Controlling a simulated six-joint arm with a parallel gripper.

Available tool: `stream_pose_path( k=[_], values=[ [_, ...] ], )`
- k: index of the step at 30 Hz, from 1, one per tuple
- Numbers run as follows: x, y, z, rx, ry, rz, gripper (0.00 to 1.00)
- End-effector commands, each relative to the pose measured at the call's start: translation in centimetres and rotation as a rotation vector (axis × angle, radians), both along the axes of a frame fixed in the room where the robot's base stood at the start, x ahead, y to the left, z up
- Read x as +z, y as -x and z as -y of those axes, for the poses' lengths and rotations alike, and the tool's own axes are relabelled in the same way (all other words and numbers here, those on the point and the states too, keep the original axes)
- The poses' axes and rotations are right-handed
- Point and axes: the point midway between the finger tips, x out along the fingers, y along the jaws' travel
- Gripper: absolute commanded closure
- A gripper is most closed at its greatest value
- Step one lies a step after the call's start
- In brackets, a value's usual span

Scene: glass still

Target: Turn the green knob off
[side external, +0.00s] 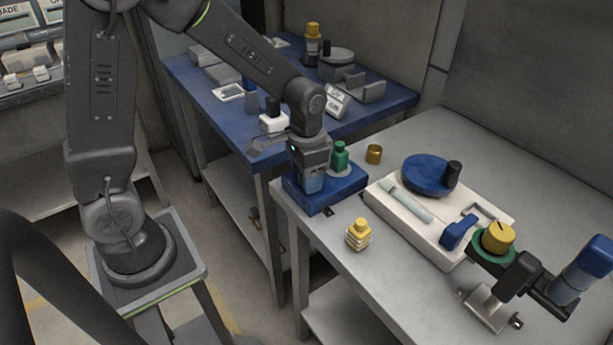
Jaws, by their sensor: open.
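The green knob (340,157) stands upright, with a narrower top, on the right part of a blue block (346,190) at the left corner of the grey table. A pale round plate shows under the knob. My gripper (312,182) points down over the left part of the same block, just left of the green knob and apart from it in the picture. It is open. A bluish piece shows at its fingertips; I cannot tell whether it is a part of the block or stands between the fingers.
A brass cylinder (374,154) and a yellow stacked piece (358,235) stand near the block. To the right are a white base (425,234) with a blue disc (430,174), and a yellow knob (498,236) on a green ring. A cluttered blue table (225,112) stands behind.

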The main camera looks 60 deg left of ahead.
Motion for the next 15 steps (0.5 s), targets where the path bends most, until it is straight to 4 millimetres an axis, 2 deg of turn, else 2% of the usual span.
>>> stream_pose_path(
  k=[6, 15],
  values=[
    [0.00, 0.00, 0.01, -0.236, 0.000, 0.000, 0.47],
    [0.00, 0.00, 0.01, -0.286, 0.000, 0.000, 0.47]
  ],
)
